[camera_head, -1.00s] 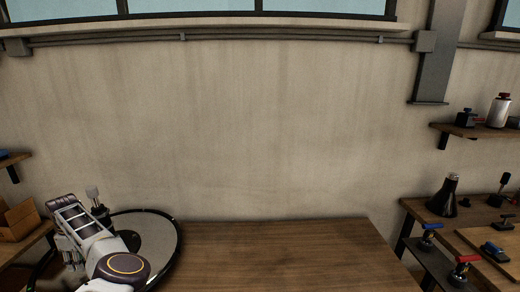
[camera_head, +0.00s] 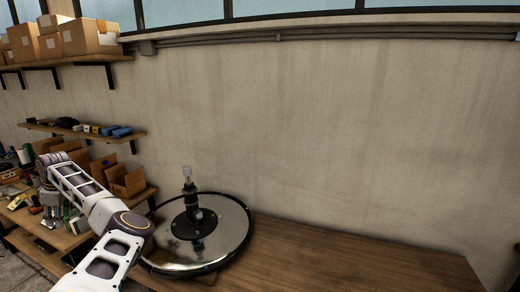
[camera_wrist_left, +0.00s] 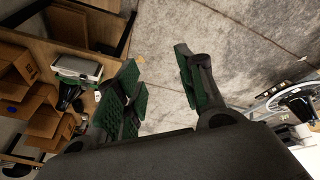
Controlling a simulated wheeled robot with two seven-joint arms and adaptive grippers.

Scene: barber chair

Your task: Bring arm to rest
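My left arm comes in from the lower left of the head view, bends at the elbow and reaches up and left. My left gripper (camera_head: 52,208) hangs down at the far left, in front of the shelving and left of the round base. In the left wrist view my left gripper (camera_wrist_left: 158,72) shows green-padded fingers spread apart with nothing between them. A round, shiny barber chair base (camera_head: 228,248) with a black column (camera_head: 190,205) stands on the wooden table (camera_head: 330,265). My right gripper is out of view.
Shelves with cardboard boxes (camera_head: 88,38), blue items (camera_head: 120,132) and open cartons (camera_head: 127,182) line the left wall. The table is bare to the right of the base. In the left wrist view, boxes (camera_wrist_left: 45,120) are at left and grey floor (camera_wrist_left: 240,50) at upper right.

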